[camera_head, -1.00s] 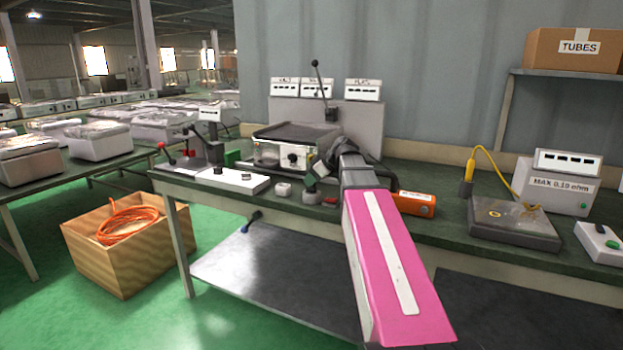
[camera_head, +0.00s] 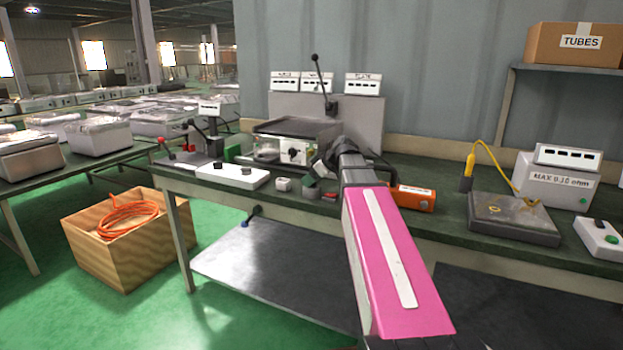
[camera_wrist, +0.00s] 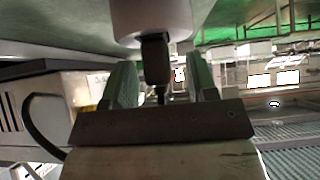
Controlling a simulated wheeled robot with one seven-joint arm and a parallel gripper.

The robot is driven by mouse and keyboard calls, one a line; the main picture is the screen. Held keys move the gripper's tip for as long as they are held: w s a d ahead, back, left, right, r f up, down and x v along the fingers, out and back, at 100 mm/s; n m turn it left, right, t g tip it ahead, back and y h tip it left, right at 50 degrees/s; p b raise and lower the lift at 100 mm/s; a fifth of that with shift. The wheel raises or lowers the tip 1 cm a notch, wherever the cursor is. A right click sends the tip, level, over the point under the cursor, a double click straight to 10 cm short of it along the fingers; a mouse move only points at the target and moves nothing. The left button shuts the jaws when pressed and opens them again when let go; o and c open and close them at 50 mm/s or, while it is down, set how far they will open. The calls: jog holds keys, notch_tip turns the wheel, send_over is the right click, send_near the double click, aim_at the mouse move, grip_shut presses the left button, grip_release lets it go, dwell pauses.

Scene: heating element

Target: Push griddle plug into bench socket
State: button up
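The griddle (camera_head: 292,142), a dark-topped appliance with a knob on its pale front, stands on the bench behind my gripper. In the wrist view, my gripper (camera_wrist: 160,78) has two grey-green fingers standing apart, with a gap on each side of a dark plug (camera_wrist: 156,58). The plug's far end meets a round white piece (camera_wrist: 152,22), possibly the bench socket; I cannot tell how deep it sits. A thin dark cord leaves the plug's near end. In the head view my gripper (camera_head: 312,184) is low over the bench, and the plug is hidden.
A grey plate (camera_head: 512,218) lies farther right.

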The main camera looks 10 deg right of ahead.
jog(key=v, duration=1.1)
jog(key=shift+f, duration=0.1)
